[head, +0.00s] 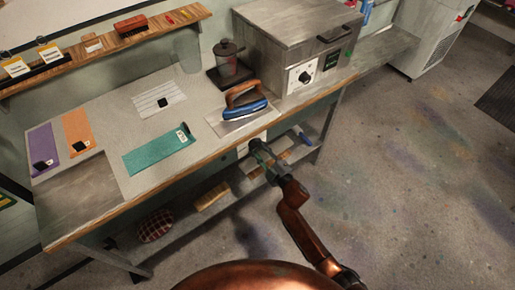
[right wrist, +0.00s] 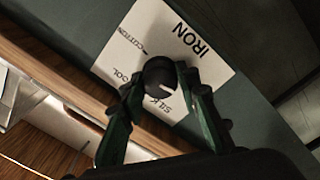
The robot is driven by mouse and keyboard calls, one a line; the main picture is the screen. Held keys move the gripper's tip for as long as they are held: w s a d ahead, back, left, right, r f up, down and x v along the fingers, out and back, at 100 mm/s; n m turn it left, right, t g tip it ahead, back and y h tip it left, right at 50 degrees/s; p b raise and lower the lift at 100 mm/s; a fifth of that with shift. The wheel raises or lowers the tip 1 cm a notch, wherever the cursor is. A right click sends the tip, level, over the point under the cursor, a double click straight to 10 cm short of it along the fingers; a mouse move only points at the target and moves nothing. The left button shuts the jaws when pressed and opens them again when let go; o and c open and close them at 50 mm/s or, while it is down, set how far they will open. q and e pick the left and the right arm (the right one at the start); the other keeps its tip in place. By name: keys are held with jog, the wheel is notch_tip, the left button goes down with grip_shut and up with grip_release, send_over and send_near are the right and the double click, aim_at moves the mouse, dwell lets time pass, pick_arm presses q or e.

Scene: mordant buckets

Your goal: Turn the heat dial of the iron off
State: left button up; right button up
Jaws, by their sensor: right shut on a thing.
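The heat dial is a round black knob (right wrist: 160,74) on a white plate (right wrist: 190,22) marked IRON, COTTON, SILK and a partly covered word ending in OOL. Its white pointer mark faces the lower right of the right wrist view, close to SILK. My right gripper (right wrist: 158,80) is shut on the knob, one green finger on each side. In the head view my right gripper (head: 263,152) is at the table's front edge and hides the knob. The blue iron (head: 245,109) with a brown handle rests on a metal plate above it. My left gripper is not in view.
A grey box with its own dial (head: 305,76) stands right of the iron. A dark jar (head: 228,62) stands behind it. A green strip (head: 160,150) lies to the left. A lower shelf (head: 240,186) runs below the tabletop. The floor at right is clear.

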jog(key=shift+n, duration=0.5)
jog(key=o, duration=1.2)
jog(key=shift+c, duration=0.2)
jog(key=v, duration=1.2)
